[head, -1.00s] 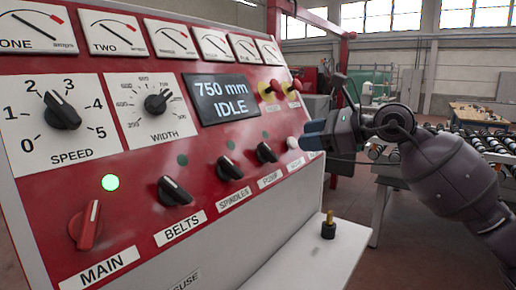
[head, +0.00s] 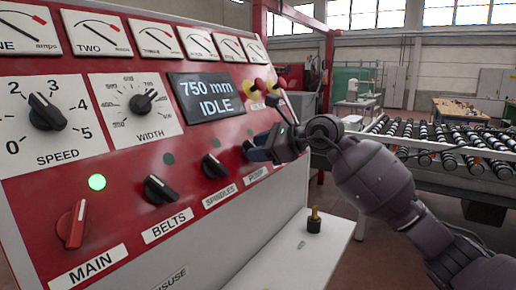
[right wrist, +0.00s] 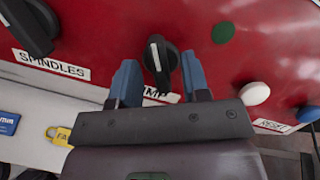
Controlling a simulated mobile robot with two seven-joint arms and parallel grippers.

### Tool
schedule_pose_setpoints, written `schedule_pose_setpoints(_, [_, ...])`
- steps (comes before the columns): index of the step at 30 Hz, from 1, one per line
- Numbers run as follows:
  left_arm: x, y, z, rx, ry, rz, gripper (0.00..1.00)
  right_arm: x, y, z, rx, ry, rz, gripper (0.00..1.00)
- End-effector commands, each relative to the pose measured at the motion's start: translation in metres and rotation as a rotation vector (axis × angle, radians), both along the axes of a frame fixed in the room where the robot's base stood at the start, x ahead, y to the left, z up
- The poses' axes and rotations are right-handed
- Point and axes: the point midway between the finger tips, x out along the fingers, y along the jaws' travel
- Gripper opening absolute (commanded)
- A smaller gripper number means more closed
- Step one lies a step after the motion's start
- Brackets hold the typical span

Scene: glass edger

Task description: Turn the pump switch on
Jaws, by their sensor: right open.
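The pump switch is a black rotary knob with a white line (right wrist: 157,62) on the red control panel. In the right wrist view it lies between and just beyond the fingertips of my right gripper (right wrist: 161,80). The fingers are open, one on each side, and I cannot tell whether they touch it. In the head view my right gripper (head: 262,150) is at the panel above the PUMP label (head: 257,175), and it hides most of the switch. The label is partly covered by the gripper in the right wrist view. My left gripper is not in view.
The spindles switch (head: 215,166) and belts switch (head: 159,189) sit left of the pump switch. The red main switch (head: 76,224) is below a lit green lamp (head: 97,182). The display (head: 207,97) reads 750 mm IDLE. A white button (right wrist: 254,93) is close to the right finger.

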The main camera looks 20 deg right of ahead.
Motion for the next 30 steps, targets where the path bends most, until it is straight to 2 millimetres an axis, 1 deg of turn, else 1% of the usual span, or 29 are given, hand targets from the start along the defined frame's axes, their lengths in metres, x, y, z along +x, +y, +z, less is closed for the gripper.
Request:
schedule_pose_setpoints(3, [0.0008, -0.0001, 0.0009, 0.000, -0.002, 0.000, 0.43, 0.0030, 0.0029, -0.0011, -0.001, -0.001, 0.000, 0.43])
schedule_pose_setpoints(11, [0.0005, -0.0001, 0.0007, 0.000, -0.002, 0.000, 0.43, 0.0034, 0.0035, -0.0016, -0.001, -0.001, 0.000, 0.43])
schedule_pose_setpoints(14, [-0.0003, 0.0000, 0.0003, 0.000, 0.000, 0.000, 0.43, 0.0033, 0.0033, -0.0017, -0.001, -0.001, 0.000, 0.29])
schedule_pose_setpoints(18, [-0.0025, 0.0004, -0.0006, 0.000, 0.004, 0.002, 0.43, 0.0033, 0.0033, -0.0016, 0.000, 0.000, 0.000, 0.07])
schedule_pose_setpoints(20, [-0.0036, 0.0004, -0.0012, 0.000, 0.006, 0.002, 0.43, 0.0033, 0.0032, -0.0017, 0.000, 0.000, 0.000, 0.00])
schedule_pose_setpoints(25, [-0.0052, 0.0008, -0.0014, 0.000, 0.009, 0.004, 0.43, 0.0032, 0.0032, -0.0015, 0.003, 0.002, -0.002, 0.00])
schedule_pose_setpoints(30, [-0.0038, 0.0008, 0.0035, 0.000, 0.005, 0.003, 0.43, 0.0028, 0.0032, -0.0006, 0.027, 0.021, -0.019, 0.00])
